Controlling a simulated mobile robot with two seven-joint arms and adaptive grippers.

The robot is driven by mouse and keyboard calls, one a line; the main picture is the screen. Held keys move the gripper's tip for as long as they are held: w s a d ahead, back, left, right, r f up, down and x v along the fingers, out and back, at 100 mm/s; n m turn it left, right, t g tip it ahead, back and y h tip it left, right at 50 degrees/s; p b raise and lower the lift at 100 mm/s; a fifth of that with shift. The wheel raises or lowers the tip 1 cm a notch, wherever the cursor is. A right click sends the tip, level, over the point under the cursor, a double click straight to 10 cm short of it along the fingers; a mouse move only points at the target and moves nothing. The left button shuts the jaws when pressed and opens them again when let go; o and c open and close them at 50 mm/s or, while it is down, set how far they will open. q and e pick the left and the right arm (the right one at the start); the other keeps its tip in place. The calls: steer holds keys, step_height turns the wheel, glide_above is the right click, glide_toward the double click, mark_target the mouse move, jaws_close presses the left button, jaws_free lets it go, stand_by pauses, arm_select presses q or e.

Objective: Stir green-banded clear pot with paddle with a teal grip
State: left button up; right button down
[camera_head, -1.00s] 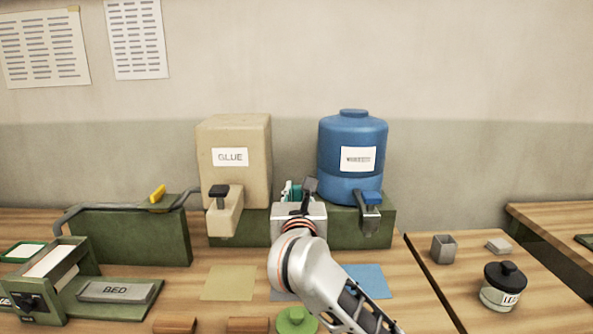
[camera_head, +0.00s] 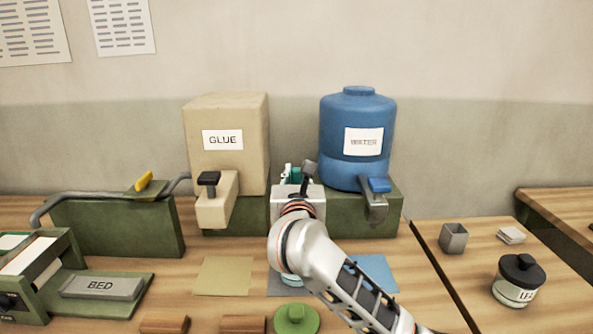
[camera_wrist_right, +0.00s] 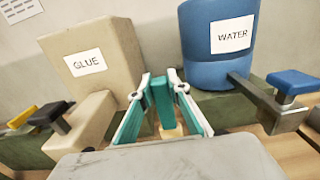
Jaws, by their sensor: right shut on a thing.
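My right gripper (camera_head: 297,177) is between the glue and water dispensers, its arm rising from the lower right. In the right wrist view its fingers (camera_wrist_right: 164,108) are shut on the teal grip of the paddle (camera_wrist_right: 165,98). A tan part of the paddle shows just below the grip; the rest of it is hidden. I cannot make out the green-banded clear pot for certain. A pale rounded edge (camera_head: 291,281) shows beneath my right arm on a grey mat, mostly covered by the arm. My left gripper is not in view.
The beige GLUE tank (camera_head: 225,160) and blue WATER tank (camera_head: 357,130) stand behind, with spouts projecting forward. A tan mat (camera_head: 223,277) and blue mat (camera_head: 374,272) flank the arm. A green lid-like disc (camera_head: 297,320) lies in front. A black-lidded jar (camera_head: 518,281) stands right.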

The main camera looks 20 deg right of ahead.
steer(key=shift+f+b, duration=0.6)
steer(key=shift+f, duration=0.25)
steer(key=shift+f+b, duration=0.5)
steer(key=shift+f, duration=0.25)
steer(key=shift+f+b, duration=0.5)
steer(key=shift+f, duration=0.15)
steer(key=shift+f+b, duration=1.15)
steer(key=shift+f, duration=0.55)
step_height(320, 180, down, 2)
steer(key=shift+b, duration=0.7)
steer(key=shift+f+b, duration=0.4)
steer(key=shift+f, duration=0.2)
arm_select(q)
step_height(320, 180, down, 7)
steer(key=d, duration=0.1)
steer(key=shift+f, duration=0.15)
arm_select(e)
steer(key=shift+f, duration=0.25)
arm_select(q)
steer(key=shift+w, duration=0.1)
arm_select(e)
steer(key=shift+w, duration=0.1)
